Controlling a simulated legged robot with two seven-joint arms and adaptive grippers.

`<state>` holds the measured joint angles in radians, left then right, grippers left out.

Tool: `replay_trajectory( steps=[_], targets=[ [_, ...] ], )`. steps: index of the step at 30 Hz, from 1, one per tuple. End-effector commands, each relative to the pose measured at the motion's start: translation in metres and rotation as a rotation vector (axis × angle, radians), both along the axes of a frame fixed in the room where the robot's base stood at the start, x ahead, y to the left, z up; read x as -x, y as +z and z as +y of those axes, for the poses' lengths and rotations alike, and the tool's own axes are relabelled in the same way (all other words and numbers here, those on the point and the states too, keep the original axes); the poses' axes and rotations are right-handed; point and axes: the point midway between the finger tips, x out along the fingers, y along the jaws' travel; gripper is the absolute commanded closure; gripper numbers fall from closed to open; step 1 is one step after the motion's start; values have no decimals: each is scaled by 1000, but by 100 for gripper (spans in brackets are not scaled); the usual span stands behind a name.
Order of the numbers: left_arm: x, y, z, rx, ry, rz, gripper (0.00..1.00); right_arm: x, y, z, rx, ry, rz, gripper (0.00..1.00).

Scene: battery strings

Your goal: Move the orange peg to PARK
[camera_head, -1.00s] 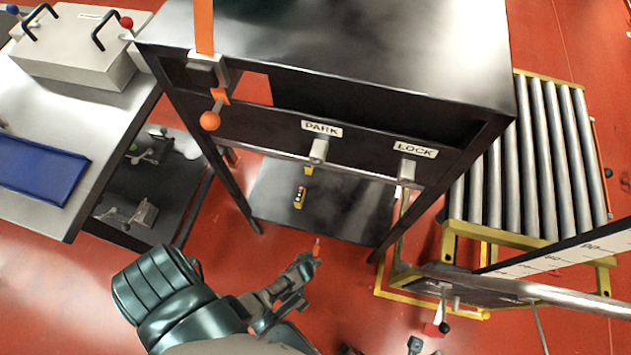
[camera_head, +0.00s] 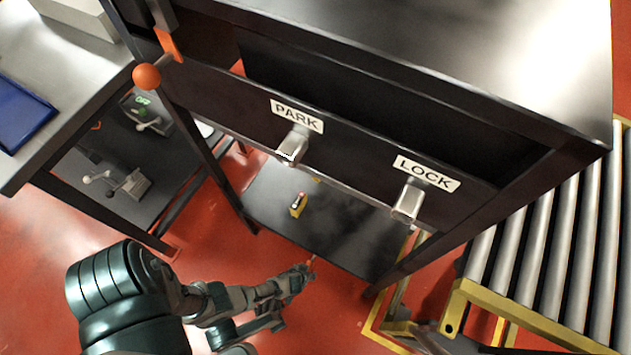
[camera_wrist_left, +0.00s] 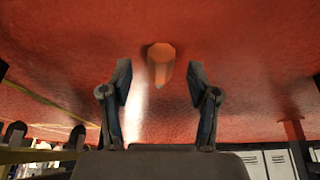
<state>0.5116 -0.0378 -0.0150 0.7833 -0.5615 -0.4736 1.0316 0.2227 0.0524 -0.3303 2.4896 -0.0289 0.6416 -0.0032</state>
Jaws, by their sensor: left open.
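An orange peg-like piece (camera_wrist_left: 161,58) shows in the left wrist view, just beyond and between the two fingertips. My left gripper (camera_wrist_left: 160,84) is open around the line to it, with no visible contact. In the head view my left gripper (camera_head: 300,273) is low, in front of the dark table, with a small orange tip (camera_head: 313,261) at its fingers. I cannot tell what supports the peg. The PARK socket (camera_head: 293,147) and the LOCK socket (camera_head: 408,202) are metal tubes on the table's front rail, above and beyond the gripper. My right gripper is not in view.
The dark table (camera_head: 430,50) has a lower shelf (camera_head: 340,230) with a small yellow-and-dark item (camera_head: 298,204). An orange ball knob (camera_head: 146,76) sticks out at its left. A roller conveyor (camera_head: 570,250) stands right. Red floor lies open around my arm.

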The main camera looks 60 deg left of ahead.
Motion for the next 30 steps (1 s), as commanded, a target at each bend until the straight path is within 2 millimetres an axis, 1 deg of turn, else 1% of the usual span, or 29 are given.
replay_trajectory(
  steps=[1, 3, 6, 13, 14, 15, 17, 18, 21, 30],
  targets=[
    [6, -17, 2, -1, -1, 14, 40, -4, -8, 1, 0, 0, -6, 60],
    [2, -23, 4, 0, 0, 10, 40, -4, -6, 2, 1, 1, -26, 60],
    [-3, -26, 5, 1, 0, 5, 40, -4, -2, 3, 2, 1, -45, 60],
    [-7, -23, 5, 1, 1, -2, 40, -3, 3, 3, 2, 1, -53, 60],
    [-7, -23, 5, 1, 1, -1, 42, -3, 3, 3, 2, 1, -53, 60],
    [-7, -23, 5, 1, 1, -1, 52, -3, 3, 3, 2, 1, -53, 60],
    [-7, -23, 5, 1, 1, -1, 67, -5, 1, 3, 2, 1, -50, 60],
    [-7, -23, 5, 1, 1, -1, 77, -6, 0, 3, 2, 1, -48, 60],
    [-7, -23, 5, 2, 1, 0, 100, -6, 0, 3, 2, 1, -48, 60],
    [-7, -23, 5, 2, 1, 0, 100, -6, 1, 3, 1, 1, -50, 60]
  ],
)
